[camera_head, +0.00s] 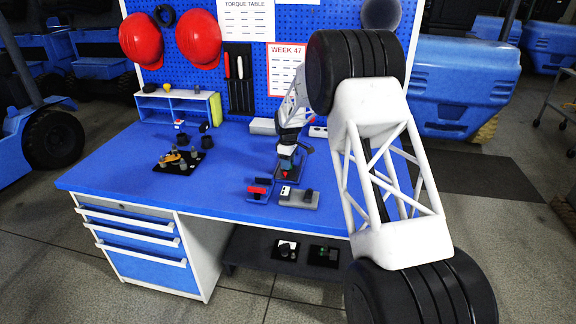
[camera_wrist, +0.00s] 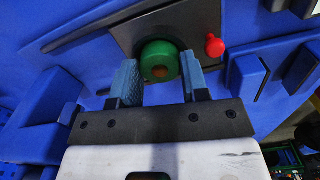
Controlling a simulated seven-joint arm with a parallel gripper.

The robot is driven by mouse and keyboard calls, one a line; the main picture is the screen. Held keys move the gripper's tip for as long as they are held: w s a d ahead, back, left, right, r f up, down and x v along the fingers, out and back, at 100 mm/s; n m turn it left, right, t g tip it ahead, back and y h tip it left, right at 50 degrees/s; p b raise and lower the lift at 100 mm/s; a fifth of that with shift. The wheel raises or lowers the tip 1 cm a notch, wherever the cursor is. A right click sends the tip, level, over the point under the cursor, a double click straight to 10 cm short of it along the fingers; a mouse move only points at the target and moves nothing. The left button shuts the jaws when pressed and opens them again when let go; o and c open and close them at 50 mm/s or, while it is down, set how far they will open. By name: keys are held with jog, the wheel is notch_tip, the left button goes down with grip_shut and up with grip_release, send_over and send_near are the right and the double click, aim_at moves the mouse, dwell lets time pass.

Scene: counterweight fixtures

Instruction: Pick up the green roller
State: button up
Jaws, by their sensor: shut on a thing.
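The green roller (camera_wrist: 160,52) shows in the wrist view between the fingers of my gripper (camera_wrist: 159,66), with a reddish-brown round patch at its near end. The two blue-grey fingers are shut on its left and right sides. The roller is over a dark square plate (camera_wrist: 127,38); I cannot tell whether it touches the plate. In the head view my gripper (camera_head: 287,160) is low over the middle of the blue workbench, and the roller is not clearly seen there.
A red knob (camera_wrist: 214,46) stands on the plate just right of the roller. In the head view a blue fixture with a red part (camera_head: 257,190) and a grey fixture (camera_head: 299,197) sit near the bench's front edge. A black plate with small parts (camera_head: 178,163) lies left. The bench's left front is clear.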

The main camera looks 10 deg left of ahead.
jog(key=shift+r, duration=0.85)
jog(key=shift+s+d+r, duration=0.1)
jog(key=shift+s+r, duration=0.1)
jog(key=shift+r, duration=0.3)
jog(key=shift+s+d+r, duration=0.1)
jog(key=shift+s+r, duration=0.05)
jog(key=shift+r, duration=0.35)
jog(key=s+d, duration=0.1)
jog(key=s, duration=0.3)
jog(key=s+d+r, duration=0.1)
jog(key=s+d, duration=0.1)
jog(key=s, duration=0.3)
jog(key=s+d, duration=0.2)
jog(key=s, duration=0.3)
jog(key=shift+d+r, duration=0.15)
jog(key=shift+d, duration=0.1)
